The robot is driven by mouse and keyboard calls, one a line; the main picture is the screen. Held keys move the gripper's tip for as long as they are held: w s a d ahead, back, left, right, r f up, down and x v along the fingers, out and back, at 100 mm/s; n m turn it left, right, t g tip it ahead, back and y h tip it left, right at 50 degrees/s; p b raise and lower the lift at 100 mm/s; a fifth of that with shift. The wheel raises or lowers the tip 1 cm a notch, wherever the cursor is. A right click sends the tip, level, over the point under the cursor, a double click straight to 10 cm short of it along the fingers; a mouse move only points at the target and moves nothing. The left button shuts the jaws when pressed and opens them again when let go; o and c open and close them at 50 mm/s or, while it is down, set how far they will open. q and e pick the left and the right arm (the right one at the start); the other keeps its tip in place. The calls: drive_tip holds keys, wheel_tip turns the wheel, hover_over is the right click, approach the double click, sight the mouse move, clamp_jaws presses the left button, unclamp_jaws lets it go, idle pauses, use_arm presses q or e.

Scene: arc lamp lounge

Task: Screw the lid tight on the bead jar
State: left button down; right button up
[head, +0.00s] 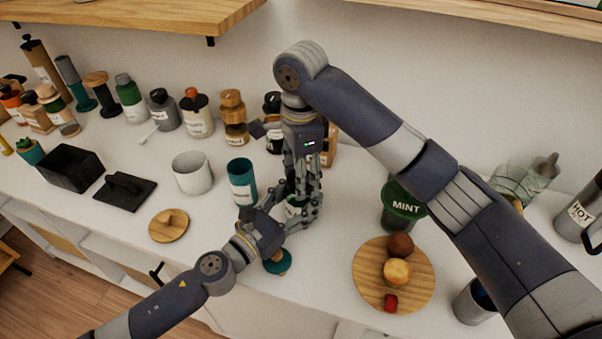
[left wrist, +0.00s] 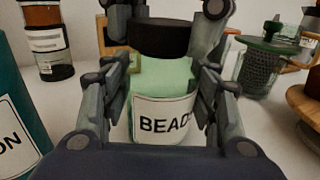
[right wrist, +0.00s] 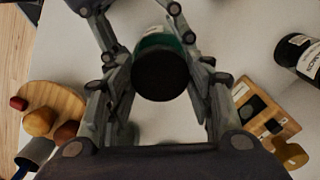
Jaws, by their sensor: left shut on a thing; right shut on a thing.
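The bead jar (left wrist: 165,90) is pale green with a white label reading "BEAD", its end hidden by a finger. It stands upright on the white counter (head: 335,240), and arms mostly hide it in the head view. A black lid (left wrist: 160,37) sits level on top of it; I cannot tell how tight it is. My left gripper (left wrist: 166,95) is shut around the jar's body from the side. My right gripper (right wrist: 160,75) comes from above and is shut on the lid, whose dark top (right wrist: 160,78) fills the space between its fingers.
A teal canister (head: 241,182) stands close left of the grippers, a white cup (head: 192,174) farther left. A wooden lid (head: 169,226) lies at front left. A MINT jar (head: 404,206) and a round board (head: 370,290) with small items stand right. Several jars line the back.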

use_arm(q)
drive_tip(key=shift+f, duration=0.1)
use_arm(e)
drive_tip(key=m, duration=0.3)
drive_tip(key=shift+m, duration=0.3)
drive_tip(key=o, duration=1)
drive_tip(key=shift+c, duration=0.2)
wheel_tip(320, 180, up, 12)
use_arm(q)
drive_tip(key=c, duration=0.5)
unclamp_jaws()
drive_tip(key=shift+v, duration=6.05)
